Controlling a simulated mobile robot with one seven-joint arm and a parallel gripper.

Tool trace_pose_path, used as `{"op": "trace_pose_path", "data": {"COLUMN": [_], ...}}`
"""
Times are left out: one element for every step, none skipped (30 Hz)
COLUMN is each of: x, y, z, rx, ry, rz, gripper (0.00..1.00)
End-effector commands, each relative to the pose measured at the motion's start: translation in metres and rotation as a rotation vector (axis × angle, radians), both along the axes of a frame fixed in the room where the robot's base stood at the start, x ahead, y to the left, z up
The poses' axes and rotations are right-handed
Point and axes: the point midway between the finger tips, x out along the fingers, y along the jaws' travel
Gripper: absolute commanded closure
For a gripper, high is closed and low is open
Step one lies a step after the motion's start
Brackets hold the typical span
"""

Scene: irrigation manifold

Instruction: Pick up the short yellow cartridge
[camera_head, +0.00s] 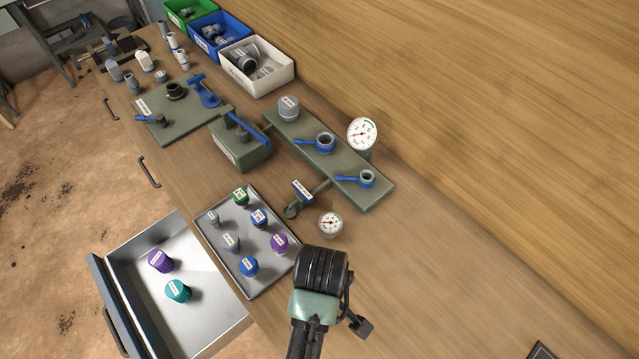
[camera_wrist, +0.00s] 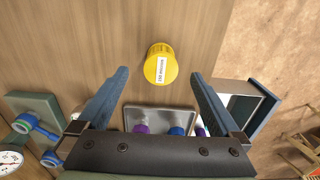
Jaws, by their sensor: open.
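The yellow cartridge (camera_wrist: 161,66) shows in the wrist view, with a round yellow top and a white label. It stands on the bare wood bench, beyond the tray. My gripper (camera_wrist: 159,77) is open, with one blue finger to each side of the cartridge in the picture. Clear bench shows between the cartridge and both fingers; I see no contact. How far below the fingertips it stands is hard to tell. In the head view my arm covers this part of the bench, and neither the cartridge nor my fingertips show.
A grey tray (camera_head: 258,291) holds several green, grey, blue and purple cartridges. The open drawer (camera_head: 206,331) holds a purple and a teal one. A gauge (camera_head: 330,225) and a valve manifold (camera_head: 378,199) stand beyond. The bench at right is mostly clear.

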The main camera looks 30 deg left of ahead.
Motion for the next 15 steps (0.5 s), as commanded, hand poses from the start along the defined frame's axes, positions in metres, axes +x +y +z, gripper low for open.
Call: {"op": "trace_pose_path", "data": {"x": [-0.001,-0.001,0.000,0.000,0.000,0.000,0.000,0.000,0.000,0.000,0.000,-0.001,-0.001,-0.002,-0.001], "y": [0.000,0.000,0.000,0.000,0.000,0.000,0.000,0.000,0.001,0.001,0.002,0.003,0.005,0.006,0.008], "z": [-0.009,-0.014,-0.019,-0.023,-0.026,-0.029,-0.030,-0.031,-0.033,-0.035,-0.037,-0.040,-0.044,-0.048,-0.053], "rx": [-0.002,-0.001,-0.001,-0.001,-0.001,0.000,0.000,0.000,0.000,0.000,0.000,0.000,-0.001,-0.001,-0.001], "ry": [0.004,0.003,0.003,0.001,0.000,-0.001,-0.001,-0.001,-0.001,-0.001,-0.001,0.000,0.000,0.001,0.000], "rz": [-0.001,-0.001,-0.001,-0.001,-0.001,-0.001,-0.001,-0.001,-0.001,-0.001,0.000,0.000,0.000,0.000,-0.001], "gripper": [0.00,0.00,0.00,0.00,0.00,0.00,0.00,0.00,0.00,0.00,0.00,0.00,0.00,0.00,0.00]}}
